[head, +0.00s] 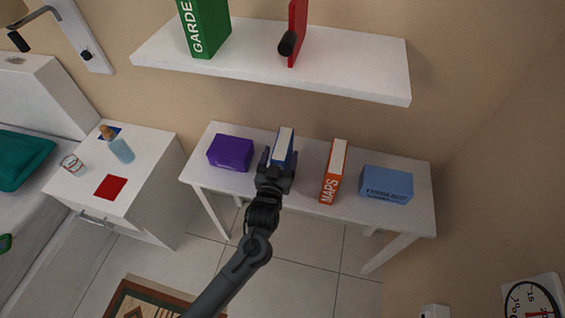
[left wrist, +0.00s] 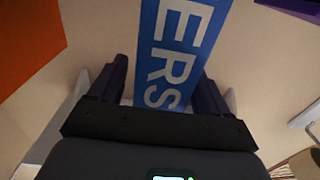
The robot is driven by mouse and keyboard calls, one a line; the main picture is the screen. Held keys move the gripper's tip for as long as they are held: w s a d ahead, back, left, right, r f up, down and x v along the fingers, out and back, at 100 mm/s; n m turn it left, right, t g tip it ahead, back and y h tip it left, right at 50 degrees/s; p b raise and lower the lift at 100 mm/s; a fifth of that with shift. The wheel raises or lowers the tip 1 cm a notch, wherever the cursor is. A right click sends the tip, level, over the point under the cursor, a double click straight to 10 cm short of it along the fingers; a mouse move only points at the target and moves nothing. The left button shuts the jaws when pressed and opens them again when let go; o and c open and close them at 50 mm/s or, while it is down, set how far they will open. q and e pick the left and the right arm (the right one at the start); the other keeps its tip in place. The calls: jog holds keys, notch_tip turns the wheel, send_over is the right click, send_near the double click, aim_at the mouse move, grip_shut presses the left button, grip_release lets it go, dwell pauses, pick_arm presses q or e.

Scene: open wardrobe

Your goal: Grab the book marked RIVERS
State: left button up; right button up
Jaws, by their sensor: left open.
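The blue book (head: 284,145) stands upright on the white desk in the head view, with pale page edges on top. In the left wrist view its blue spine (left wrist: 178,50) fills the middle, with the white letters "ERS" readable; the rest of the title is out of frame. My left gripper (head: 275,165) is open at the book's near side. In the left wrist view its two dark fingers stand on either side of the spine, with small gaps visible. My right gripper is in neither view.
On the desk (head: 308,198), a purple box (head: 230,153) stands left of the book. An orange MAPS book (head: 333,172) and a blue box (head: 386,185) stand to the right. A white shelf (head: 350,85) with a green book (head: 204,28) and a red one (head: 298,30) hangs above.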

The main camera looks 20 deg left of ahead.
pick_arm(q)
jog(key=shift+w+a, duration=0.15)
jog(key=shift+w, duration=0.85)
jog(key=shift+r, duration=0.1)
grip_shut()
